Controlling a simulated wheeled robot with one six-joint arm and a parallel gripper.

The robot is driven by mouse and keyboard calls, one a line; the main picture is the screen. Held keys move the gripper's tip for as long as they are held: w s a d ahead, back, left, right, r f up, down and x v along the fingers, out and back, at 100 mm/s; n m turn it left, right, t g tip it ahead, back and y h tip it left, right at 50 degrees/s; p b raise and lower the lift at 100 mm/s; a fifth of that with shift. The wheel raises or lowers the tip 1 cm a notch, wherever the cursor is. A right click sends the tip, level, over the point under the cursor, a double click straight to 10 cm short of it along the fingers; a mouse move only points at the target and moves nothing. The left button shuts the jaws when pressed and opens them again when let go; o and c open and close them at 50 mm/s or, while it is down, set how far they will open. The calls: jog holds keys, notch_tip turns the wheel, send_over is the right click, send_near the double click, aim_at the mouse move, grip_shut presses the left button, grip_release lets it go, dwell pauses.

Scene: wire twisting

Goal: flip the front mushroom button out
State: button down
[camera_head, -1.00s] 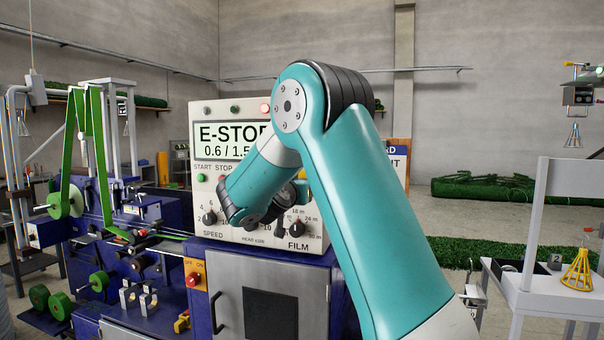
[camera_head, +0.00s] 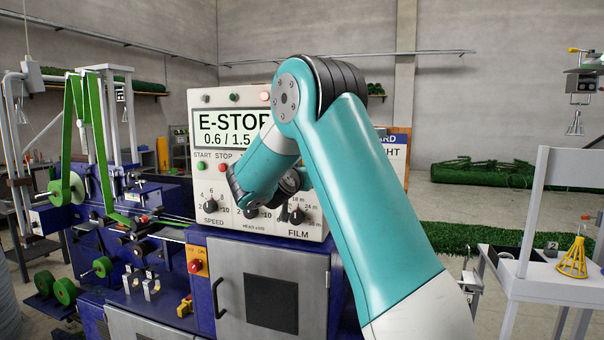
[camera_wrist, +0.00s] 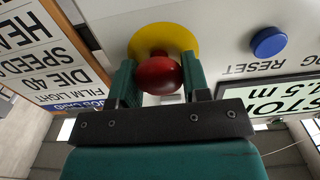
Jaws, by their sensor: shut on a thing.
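The mushroom button (camera_wrist: 158,75) is a red dome on a round yellow plate (camera_wrist: 176,32), on a pale panel in the wrist view. The fingers of my gripper (camera_wrist: 160,80) stand on either side of the red dome and are shut on it. In the head view my teal arm reaches to the console (camera_head: 218,224), and its forearm hides the gripped button and the gripper.
A blue RESET button (camera_wrist: 269,42) is close to the right finger in the wrist view. The console display (camera_head: 231,130) reads E-STOP. Knobs, including the SPEED knob (camera_head: 211,205), are near my wrist. A white stand (camera_head: 512,258) is at right.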

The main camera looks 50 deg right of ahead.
jog(key=shift+s+a+f+b, duration=0.15)
jog(key=shift+a+f+b, duration=0.15)
jog(key=shift+b, duration=0.55)
jog(key=shift+s+a+r+b, duration=0.25)
jog(key=shift+a+b, duration=0.2)
jog(key=shift+b, duration=0.25)
jog(key=c, duration=0.6)
grip_release()
jog(key=shift+a, duration=0.1)
